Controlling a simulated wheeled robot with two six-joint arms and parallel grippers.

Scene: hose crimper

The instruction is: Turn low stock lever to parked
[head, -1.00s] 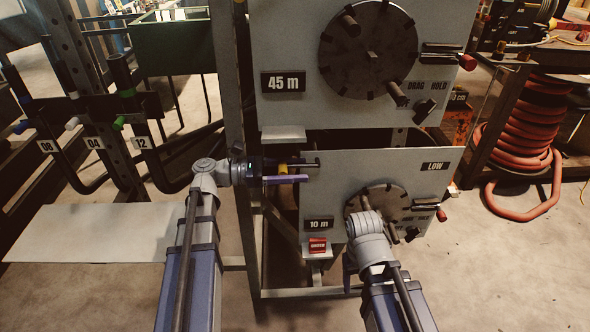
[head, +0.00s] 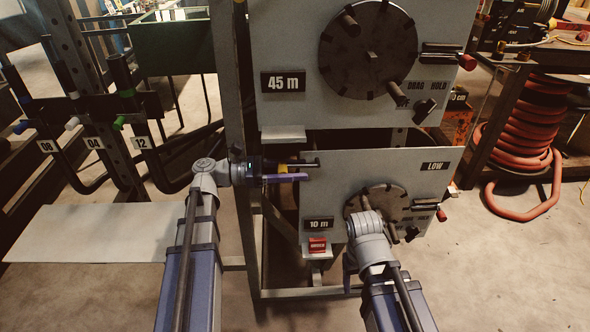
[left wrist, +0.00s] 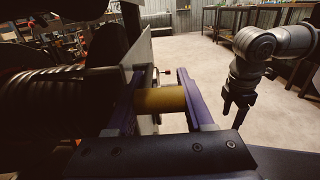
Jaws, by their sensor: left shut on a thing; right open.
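In the head view my left gripper (head: 287,171) is at the left edge of the lower panel (head: 330,180), which is marked 10 m and LOW. It is shut on a yellow cylindrical grip, which shows between its two purple fingers in the left wrist view (left wrist: 160,101). A short black bar (head: 306,162) projects just beside this grip; I cannot tell whether they join. No parked mark is legible. My right gripper (left wrist: 235,105) hangs open and empty in the left wrist view.
The upper panel (head: 285,50), marked 45 m, carries a large dark disc (head: 368,55) with pegs. A red-ended handle (head: 440,214) sits right of the lower disc. A small red block (head: 317,244) is below. A red hose coil (head: 520,130) stands right. The floor between is clear.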

